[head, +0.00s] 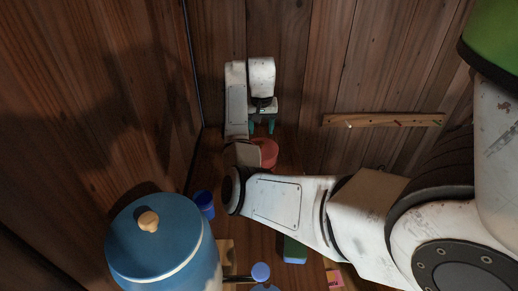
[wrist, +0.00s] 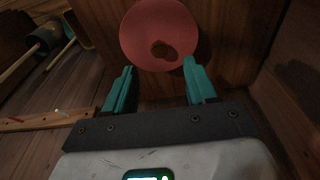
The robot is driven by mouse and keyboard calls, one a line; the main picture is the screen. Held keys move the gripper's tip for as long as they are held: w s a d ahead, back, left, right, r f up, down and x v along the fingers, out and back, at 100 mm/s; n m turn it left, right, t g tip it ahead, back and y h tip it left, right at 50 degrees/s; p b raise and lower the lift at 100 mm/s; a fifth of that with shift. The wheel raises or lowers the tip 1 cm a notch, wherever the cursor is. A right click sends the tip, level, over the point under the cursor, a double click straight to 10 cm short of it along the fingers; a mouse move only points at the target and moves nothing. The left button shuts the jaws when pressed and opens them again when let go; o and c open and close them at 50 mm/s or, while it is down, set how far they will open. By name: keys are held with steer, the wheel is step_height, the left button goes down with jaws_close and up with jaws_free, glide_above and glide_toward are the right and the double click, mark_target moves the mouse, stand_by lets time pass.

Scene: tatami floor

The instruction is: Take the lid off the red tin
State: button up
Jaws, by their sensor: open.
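The red tin (head: 265,150) stands on the wooden surface near the corner, partly hidden behind my arm in the head view. In the wrist view its round red lid (wrist: 140,30) shows from above, with a brown knob (wrist: 164,48) near its lower edge. My gripper (head: 261,130) hangs with its teal fingers pointing down, at the tin in the head view. In the wrist view my gripper (wrist: 158,72) is open, its fingers spread and empty. The knob lies beyond the fingertips, roughly between their lines. The right fingertip overlaps the lid's edge in the picture; contact cannot be told.
A large blue canister (head: 160,250) with a knobbed lid stands at front left, a blue cup (head: 204,203) beside it. A peg rail (head: 385,120) is on the wall. A dark pot with sticks (wrist: 45,40) is at left.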

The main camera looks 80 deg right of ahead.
mark_target(261, 142)
steer(key=shift+w+d+f+p, duration=0.1)
steer(key=shift+d+f+p, duration=0.15)
steer(key=shift+f, duration=1.4)
steer(key=shift+d+f+p, duration=0.1)
steer(key=shift+d+f, duration=0.1)
steer(key=shift+f, duration=1.45)
steer(key=shift+c, duration=0.4)
jaws_close()
